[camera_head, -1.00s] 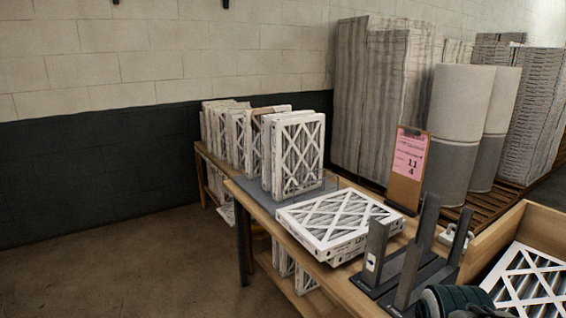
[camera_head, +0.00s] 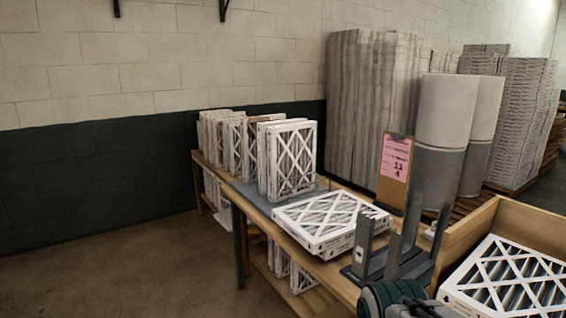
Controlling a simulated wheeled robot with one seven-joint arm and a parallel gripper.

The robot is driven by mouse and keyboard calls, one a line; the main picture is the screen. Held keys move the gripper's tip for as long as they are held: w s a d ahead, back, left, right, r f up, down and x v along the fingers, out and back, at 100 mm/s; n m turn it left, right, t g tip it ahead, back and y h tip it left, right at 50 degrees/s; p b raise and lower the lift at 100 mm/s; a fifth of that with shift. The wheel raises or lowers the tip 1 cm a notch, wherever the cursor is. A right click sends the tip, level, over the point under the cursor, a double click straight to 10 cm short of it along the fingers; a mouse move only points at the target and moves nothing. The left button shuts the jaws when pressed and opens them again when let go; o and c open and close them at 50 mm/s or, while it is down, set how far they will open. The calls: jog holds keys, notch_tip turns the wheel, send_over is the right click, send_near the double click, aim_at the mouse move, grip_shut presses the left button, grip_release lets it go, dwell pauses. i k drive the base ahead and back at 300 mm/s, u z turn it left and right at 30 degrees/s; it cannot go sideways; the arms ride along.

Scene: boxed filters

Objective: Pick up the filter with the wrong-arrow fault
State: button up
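Pleated filters in white lattice frames are in view. Two or so stand upright (camera_head: 291,160) on the table's grey mat. More stand in a row (camera_head: 226,142) behind them. A short flat stack (camera_head: 333,220) lies on the table in front, with small dark marks on its near edge. Another filter (camera_head: 510,280) lies in a wooden bin at the lower right. I cannot make out which one bears a wrong arrow. Part of my arm shows at the bottom edge, but my gripper's fingertips are not in view.
A dark grey upright rack (camera_head: 395,250) stands on the table's near end. A clipboard with a pink sheet (camera_head: 396,160) stands behind it. The wooden bin's wall (camera_head: 480,225) is at right. More filters sit on the lower shelf (camera_head: 290,272). The floor (camera_head: 130,260) at left is clear.

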aim_at(291, 147)
jog(key=u, duration=0.3)
jog(key=i, duration=0.95)
jog(key=u, duration=1.1)
jog(key=i, duration=1.25)
jog(key=z, duration=0.8)
jog(key=i, duration=0.85)
jog(key=z, duration=0.85)
